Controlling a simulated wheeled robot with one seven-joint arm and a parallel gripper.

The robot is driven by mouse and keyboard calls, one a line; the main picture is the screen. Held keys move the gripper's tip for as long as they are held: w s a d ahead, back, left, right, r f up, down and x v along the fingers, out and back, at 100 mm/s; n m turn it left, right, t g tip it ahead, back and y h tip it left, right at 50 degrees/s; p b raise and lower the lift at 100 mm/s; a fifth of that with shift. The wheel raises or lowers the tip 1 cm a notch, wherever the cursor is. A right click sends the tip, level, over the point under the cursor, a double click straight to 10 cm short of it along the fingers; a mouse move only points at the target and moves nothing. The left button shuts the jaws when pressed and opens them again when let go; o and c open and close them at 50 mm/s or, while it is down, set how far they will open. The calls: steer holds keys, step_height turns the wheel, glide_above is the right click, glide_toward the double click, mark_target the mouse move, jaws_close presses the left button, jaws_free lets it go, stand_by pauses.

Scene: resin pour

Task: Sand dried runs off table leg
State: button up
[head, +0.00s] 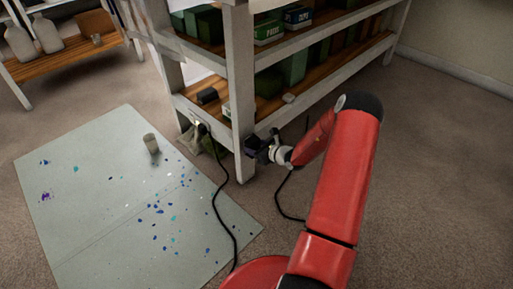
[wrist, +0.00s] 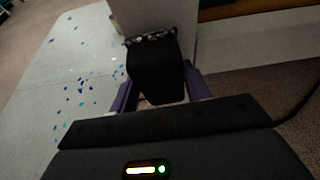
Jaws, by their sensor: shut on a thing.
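The white table leg (head: 242,95) is the front upright of a shelved bench. In the wrist view the leg (wrist: 150,14) rises at the top centre. My gripper (head: 259,149) is low beside the leg, on its right in the head view. In the wrist view its purple fingers (wrist: 158,88) are shut on a black block (wrist: 155,72), which is probably a sanding tool. The block's far edge is at the leg's face; I cannot tell whether they touch. Small pale, shiny lumps (wrist: 150,38) show along that edge, and I cannot tell if they are dried runs.
A black cable (head: 222,190) crosses the sheet. The bench's lower shelf (head: 330,72) holds green boxes. Carpet (head: 440,170) at right is clear.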

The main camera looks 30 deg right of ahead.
steer(key=shift+w+a, duration=0.3)
steer(key=shift+w, duration=0.5)
steer(key=shift+d, duration=0.1)
steer(key=d, duration=0.1)
steer(key=w+d+b, duration=0.1)
steer(key=d, duration=0.1)
steer(key=shift+w+d, duration=0.2)
steer(key=shift+d, duration=0.1)
steer(key=shift+a, duration=0.1)
steer(key=shift+s+a+b, duration=0.25)
steer(key=shift+a+b, duration=0.1)
steer(key=shift+a, duration=0.5)
steer(key=shift+s+a+b, duration=0.2)
steer(key=shift+a+b, duration=0.15)
steer(key=shift+a, duration=0.5)
steer(key=shift+a+r, duration=0.1)
steer(key=shift+a, duration=0.2)
steer(key=s+d, duration=0.2)
steer(key=s, duration=0.3)
steer(key=shift+s+d, duration=0.15)
steer(key=shift+s, duration=0.25)
